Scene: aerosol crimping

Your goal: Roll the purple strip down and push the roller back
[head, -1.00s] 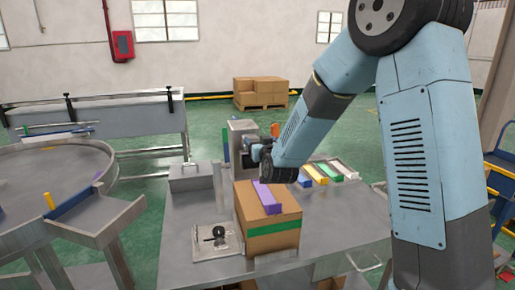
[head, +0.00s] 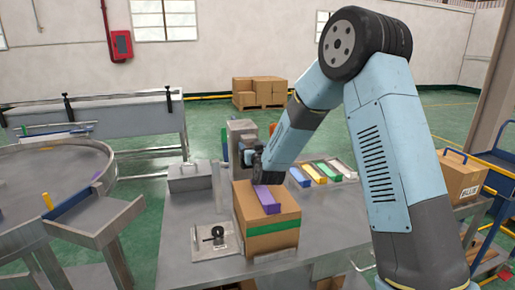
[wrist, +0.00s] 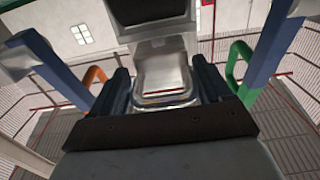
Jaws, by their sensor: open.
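The purple strip (head: 266,199) lies along the top of a cardboard box (head: 270,220) with a green band around its side. My gripper (head: 250,156) is just behind the box, in front of a grey metal machine (head: 241,132); the arm partly hides it. In the wrist view my gripper (wrist: 163,88) has its two dark blue fingers apart, with a shiny metal part (wrist: 165,77) of the machine showing beyond and between them. Contact cannot be told. No roller can be made out for certain.
An orange handle (wrist: 95,76) and a green handle (wrist: 238,65) flank the fingers. A metal plate with a black knob (head: 217,234) sits left of the box. Coloured strips (head: 320,172) lie at the right of the table (head: 190,210). A carton (head: 461,180) stands far right.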

